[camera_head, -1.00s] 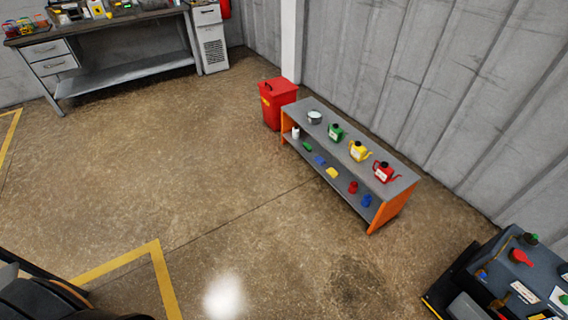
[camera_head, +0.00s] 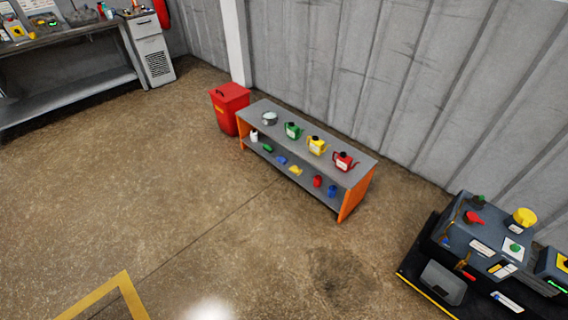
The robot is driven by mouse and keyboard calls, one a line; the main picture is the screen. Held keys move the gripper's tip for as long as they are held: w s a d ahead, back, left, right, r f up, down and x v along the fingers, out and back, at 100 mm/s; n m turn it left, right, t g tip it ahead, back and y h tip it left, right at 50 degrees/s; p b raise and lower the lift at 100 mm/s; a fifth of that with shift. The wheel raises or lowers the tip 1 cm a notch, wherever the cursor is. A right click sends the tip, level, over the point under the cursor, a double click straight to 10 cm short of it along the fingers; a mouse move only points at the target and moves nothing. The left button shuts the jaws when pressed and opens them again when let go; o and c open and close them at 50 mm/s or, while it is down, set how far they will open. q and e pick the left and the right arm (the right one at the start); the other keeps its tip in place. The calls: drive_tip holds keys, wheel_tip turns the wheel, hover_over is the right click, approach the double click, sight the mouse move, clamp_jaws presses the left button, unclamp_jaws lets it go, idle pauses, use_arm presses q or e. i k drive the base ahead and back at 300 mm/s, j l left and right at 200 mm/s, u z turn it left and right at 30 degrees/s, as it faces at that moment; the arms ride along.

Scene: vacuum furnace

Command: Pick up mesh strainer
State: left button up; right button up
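A small round silvery bowl-like thing (camera_head: 269,118), which looks like the mesh strainer, sits at the left end of the top of a low grey shelf bench (camera_head: 318,160) with orange ends. It is too small to make out any mesh. Neither of my grippers shows in the head view, and the bench stands some way off across the floor.
Green (camera_head: 293,130), yellow (camera_head: 317,145) and red (camera_head: 344,161) cans stand on the bench top; small items lie on its lower shelf. A red bin (camera_head: 229,108) stands left of it, a dark machine (camera_head: 490,250) at right. The brown floor (camera_head: 150,200) before it is clear.

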sight(480, 200)
drive_tip(key=z, duration=1.7)
drive_tip(key=u, duration=1.9)
drive_tip(key=z, duration=1.85)
